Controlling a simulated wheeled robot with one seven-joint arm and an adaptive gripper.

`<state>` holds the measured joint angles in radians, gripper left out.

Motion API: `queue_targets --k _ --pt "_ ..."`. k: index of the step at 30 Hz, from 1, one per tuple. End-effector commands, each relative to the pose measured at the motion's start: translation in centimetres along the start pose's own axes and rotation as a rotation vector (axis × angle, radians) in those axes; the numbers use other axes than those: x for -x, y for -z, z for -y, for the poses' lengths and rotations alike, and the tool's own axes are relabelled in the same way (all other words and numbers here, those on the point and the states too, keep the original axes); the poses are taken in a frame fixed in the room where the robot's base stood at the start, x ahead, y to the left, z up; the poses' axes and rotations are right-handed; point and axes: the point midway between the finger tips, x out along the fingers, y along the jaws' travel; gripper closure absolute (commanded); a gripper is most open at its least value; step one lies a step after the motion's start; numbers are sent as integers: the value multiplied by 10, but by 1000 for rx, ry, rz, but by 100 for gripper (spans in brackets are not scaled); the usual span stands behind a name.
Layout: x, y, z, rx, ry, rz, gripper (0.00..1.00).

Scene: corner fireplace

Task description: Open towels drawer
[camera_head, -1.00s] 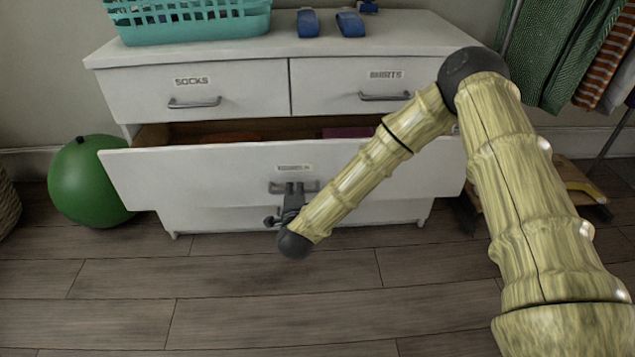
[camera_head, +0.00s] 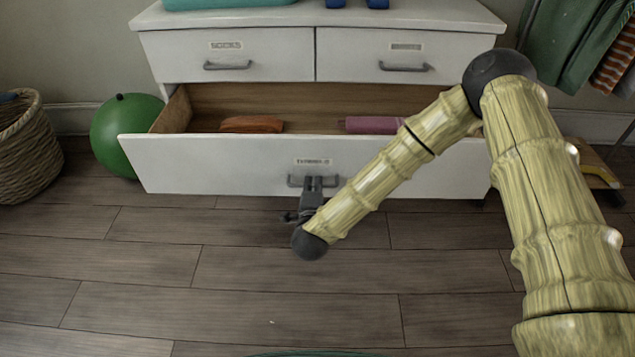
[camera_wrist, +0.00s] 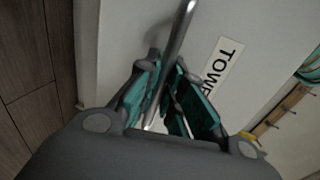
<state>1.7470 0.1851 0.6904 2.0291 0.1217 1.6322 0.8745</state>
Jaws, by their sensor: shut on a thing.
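The towels drawer (camera_head: 225,165) is the wide lower drawer of a white dresser. In the head view it stands well out, with its wooden inside showing. An orange-brown folded item (camera_head: 252,125) and a pink one (camera_head: 373,125) lie in it. Its grey bar handle (camera_head: 295,181) is at the middle of the front, below a label. My gripper (camera_head: 314,184) is shut on this handle. In the wrist view the handle (camera_wrist: 178,40) runs between the teal-padded fingers of my gripper (camera_wrist: 170,95), beside a label (camera_wrist: 222,68) partly reading "TOWE".
Two closed drawers, one labelled socks (camera_head: 226,61), sit above. A green ball (camera_head: 122,135) and a wicker basket (camera_head: 28,150) stand on the left. Clothes (camera_head: 570,45) hang at the right. The wooden floor in front is mostly clear.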

Motion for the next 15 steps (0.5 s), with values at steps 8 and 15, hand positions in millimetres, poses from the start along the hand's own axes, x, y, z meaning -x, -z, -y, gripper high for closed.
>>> queue_targets --k 8,15 --pt "0 -1 -1 0 -1 2 85" --pt "0 -1 0 0 -1 2 69"
